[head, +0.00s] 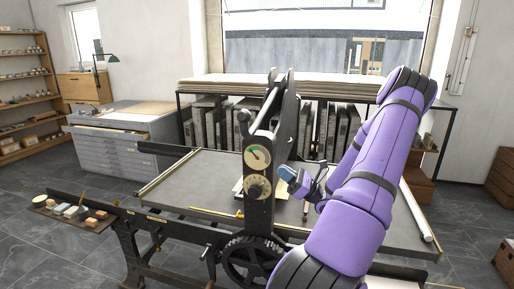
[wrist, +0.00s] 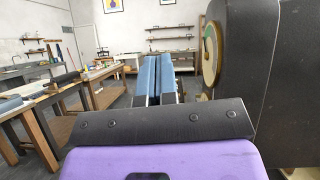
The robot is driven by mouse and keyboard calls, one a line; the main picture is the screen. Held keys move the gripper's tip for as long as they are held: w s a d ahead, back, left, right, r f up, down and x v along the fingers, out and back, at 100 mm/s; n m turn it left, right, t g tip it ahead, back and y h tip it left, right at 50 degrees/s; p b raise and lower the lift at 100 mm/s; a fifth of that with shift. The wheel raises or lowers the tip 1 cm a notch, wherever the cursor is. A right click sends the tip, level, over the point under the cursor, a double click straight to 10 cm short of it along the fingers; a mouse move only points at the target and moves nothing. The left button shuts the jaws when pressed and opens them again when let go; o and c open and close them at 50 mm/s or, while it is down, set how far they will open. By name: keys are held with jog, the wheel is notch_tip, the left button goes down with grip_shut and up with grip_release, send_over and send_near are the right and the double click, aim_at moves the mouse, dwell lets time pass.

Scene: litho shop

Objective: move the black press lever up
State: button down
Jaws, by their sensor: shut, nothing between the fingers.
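The press has a dark upright (head: 262,165) with two round dials. A rod with a dark knob (head: 244,115) sticks out near its top left, and a small dark handle (head: 207,251) shows low beside the gear wheel. I cannot tell for sure which of these is the black press lever. My gripper (head: 287,173) is just right of the upright, above the press bed, with its blue fingers shut and empty. In the wrist view, the shut fingers (wrist: 158,75) point past the dark upright (wrist: 260,80), which fills the right side; no lever is clear there.
The flat press bed (head: 190,185) spreads around the upright. A dark gear wheel (head: 250,260) sits below it. A rack of slabs (head: 215,128) stands behind, and a small shelf of blocks (head: 75,213) is at the left. In the wrist view, benches (wrist: 45,115) stand at the left.

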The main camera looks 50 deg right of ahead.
jog(key=s+r+x, duration=0.1)
jog(key=r+x, duration=0.1)
jog(key=x, duration=1)
jog(key=shift+r, duration=0.4)
jog(key=shift+d+r, duration=0.1)
jog(key=shift+d, duration=0.05)
